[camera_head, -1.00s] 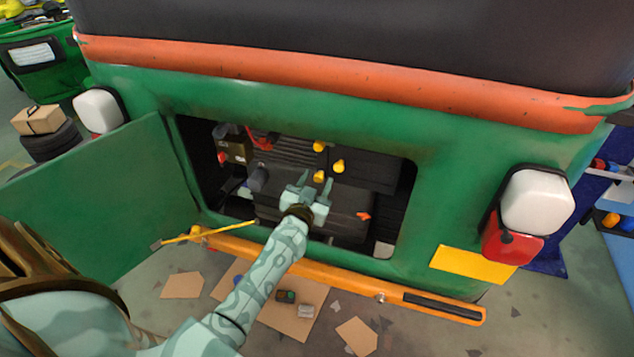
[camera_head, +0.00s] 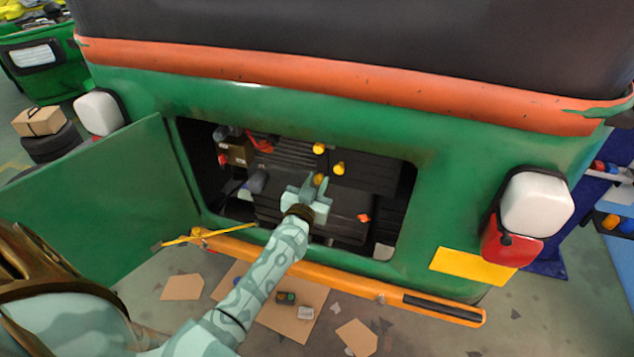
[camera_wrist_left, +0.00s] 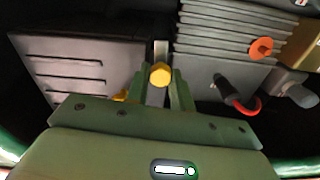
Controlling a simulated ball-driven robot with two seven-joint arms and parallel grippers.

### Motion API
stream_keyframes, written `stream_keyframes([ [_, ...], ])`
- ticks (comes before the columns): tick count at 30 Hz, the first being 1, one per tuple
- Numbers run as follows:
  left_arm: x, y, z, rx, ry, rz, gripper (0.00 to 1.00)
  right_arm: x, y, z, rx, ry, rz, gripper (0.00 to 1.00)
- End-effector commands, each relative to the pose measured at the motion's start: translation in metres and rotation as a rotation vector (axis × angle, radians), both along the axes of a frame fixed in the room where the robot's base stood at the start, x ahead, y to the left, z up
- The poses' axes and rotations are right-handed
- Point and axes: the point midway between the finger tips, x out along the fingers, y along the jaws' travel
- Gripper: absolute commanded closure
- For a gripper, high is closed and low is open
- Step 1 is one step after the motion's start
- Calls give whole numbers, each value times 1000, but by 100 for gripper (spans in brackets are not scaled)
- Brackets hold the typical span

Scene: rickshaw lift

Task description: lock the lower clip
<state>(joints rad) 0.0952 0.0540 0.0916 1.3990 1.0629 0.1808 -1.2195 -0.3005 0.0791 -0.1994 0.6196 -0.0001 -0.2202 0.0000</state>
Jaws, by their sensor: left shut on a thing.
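The open bay in the back of the green rickshaw (camera_head: 440,170) holds dark machinery. Several yellow knobs show in it: an upper one (camera_head: 319,148), one to the right (camera_head: 339,168), and the lower one (camera_head: 319,179) at my fingertips. My left gripper (camera_head: 314,184) reaches into the bay and is shut on the lower yellow clip knob. In the left wrist view, this yellow knob (camera_wrist_left: 160,75) sits between the fingertips, in front of a pale metal strip (camera_wrist_left: 161,48). The fingers partly hide the clip. My right gripper is not in view.
An orange knob (camera_head: 364,217) sits at the bay's lower right. The green door (camera_head: 110,200) stands open at the left. An orange bumper (camera_head: 350,283) runs below the bay. In the left wrist view, a ribbed block (camera_wrist_left: 225,35) and a red cable (camera_wrist_left: 240,103) are close by.

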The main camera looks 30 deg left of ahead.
Motion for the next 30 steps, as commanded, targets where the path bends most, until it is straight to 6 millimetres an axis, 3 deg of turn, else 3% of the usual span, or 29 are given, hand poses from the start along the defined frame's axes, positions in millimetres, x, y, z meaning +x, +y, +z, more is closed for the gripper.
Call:
stream_keyframes([
  [30,0,2,0,-884,-213,-1,100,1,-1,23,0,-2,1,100],
])
